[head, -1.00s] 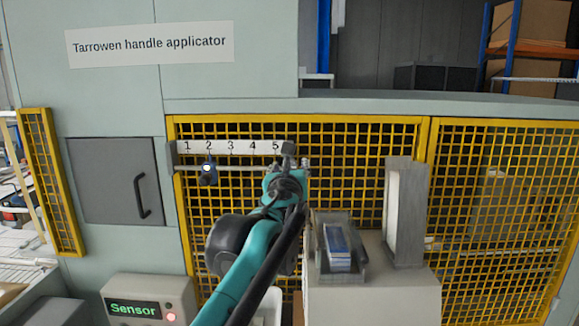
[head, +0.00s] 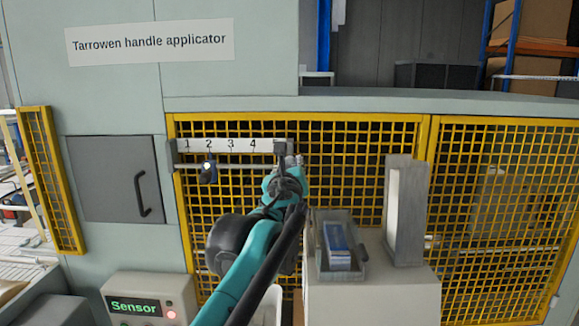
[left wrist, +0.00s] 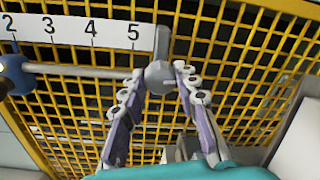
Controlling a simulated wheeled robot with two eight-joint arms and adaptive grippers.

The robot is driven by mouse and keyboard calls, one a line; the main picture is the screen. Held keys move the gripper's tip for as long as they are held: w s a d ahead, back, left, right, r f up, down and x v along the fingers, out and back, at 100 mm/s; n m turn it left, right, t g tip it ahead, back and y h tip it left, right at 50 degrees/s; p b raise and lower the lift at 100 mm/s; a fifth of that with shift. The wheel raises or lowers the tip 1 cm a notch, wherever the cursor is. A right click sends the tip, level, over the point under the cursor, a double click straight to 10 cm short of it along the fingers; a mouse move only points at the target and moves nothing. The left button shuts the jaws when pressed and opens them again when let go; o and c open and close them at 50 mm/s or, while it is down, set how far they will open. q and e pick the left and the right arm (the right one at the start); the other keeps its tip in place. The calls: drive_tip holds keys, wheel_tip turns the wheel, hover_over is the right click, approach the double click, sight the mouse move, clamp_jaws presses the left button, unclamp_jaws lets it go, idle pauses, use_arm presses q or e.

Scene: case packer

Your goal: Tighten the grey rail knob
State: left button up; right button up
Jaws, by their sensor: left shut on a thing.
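The grey rail knob (left wrist: 158,77) sits at the right end of the rail, just below and right of the 5 on the scale in the left wrist view. My left gripper (head: 290,163) is at that end of the rail. Its two fingers stand on either side of the knob in the left wrist view (left wrist: 158,72), shut on it. In the head view my gripper and arm hide most of the knob. My right gripper is not in view.
A white number scale (head: 218,146) runs above the rail (head: 240,166). A dark blue sensor (head: 208,173) hangs near 2. Yellow mesh guarding (head: 345,190) stands behind. A grey bin (head: 320,262) with blue contents and an upright grey frame (head: 405,210) stand at right.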

use_arm(q)
drive_tip(key=n, duration=0.4)
drive_tip(key=shift+n, duration=0.3)
drive_tip(key=n, duration=0.3)
drive_tip(key=shift+n, duration=0.4)
drive_tip(key=n, duration=0.4)
drive_tip(key=shift+p, duration=0.3)
drive_tip(key=shift+n+y, duration=0.3)
drive_tip(key=shift+n, duration=1.6)
drive_tip(key=o, duration=1.2)
drive_tip(key=shift+c, duration=0.2)
drive_tip(key=s, duration=1.2)
drive_tip(key=shift+a+f, duration=0.2)
drive_tip(key=shift+f, duration=0.1)
